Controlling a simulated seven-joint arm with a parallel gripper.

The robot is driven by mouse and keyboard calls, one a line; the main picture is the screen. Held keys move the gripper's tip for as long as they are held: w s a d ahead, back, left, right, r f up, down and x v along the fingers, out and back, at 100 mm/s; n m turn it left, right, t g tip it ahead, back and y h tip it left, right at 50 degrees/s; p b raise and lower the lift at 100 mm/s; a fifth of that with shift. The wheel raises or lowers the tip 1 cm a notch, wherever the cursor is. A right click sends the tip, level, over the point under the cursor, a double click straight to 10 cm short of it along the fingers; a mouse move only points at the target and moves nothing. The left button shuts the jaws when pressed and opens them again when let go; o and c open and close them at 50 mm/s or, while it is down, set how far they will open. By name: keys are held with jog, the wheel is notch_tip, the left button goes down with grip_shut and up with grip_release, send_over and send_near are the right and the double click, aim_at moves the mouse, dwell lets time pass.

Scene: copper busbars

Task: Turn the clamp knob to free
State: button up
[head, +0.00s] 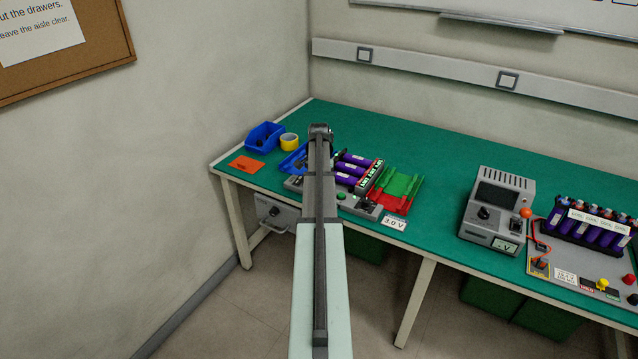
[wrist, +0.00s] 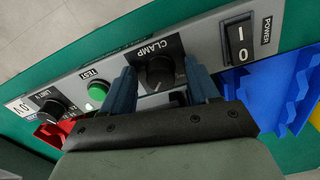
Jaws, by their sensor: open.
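The clamp knob (wrist: 160,73) is a round black knob on a dark plate marked CLAMP, on a grey control panel (wrist: 205,42) in the wrist view. My gripper (wrist: 158,68) is open, with one blue-grey finger on each side of the knob. I cannot tell whether either finger touches it. The small marks around the knob are partly hidden by the fingers, so its exact setting is not readable. In the head view my arm covers the knob, and only part of the grey device (head: 292,184) shows beside it.
On the panel, a green TEST button (wrist: 97,92) and a black limit knob (wrist: 48,108) lie left of the clamp knob, and a POWER rocker (wrist: 238,44) lies right. A blue holder (wrist: 262,88) is close by. Purple cells (head: 346,179) and red-green trays (head: 398,189) crowd the bench.

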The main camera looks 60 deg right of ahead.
jog(key=c, duration=1)
jog(key=shift+c, duration=0.2)
jog(key=shift+n, duration=0.3)
jog(key=n, duration=0.3)
jog(key=shift+s+n, duration=0.1)
jog(key=shift+n, duration=0.2)
jog(key=n, duration=0.4)
jog(key=shift+n, duration=0.3)
jog(key=n, duration=0.4)
jog(key=shift+s+n, duration=0.1)
jog(key=shift+n, duration=0.2)
jog(key=shift+d+n, duration=0.15)
jog(key=shift+n, duration=2.05)
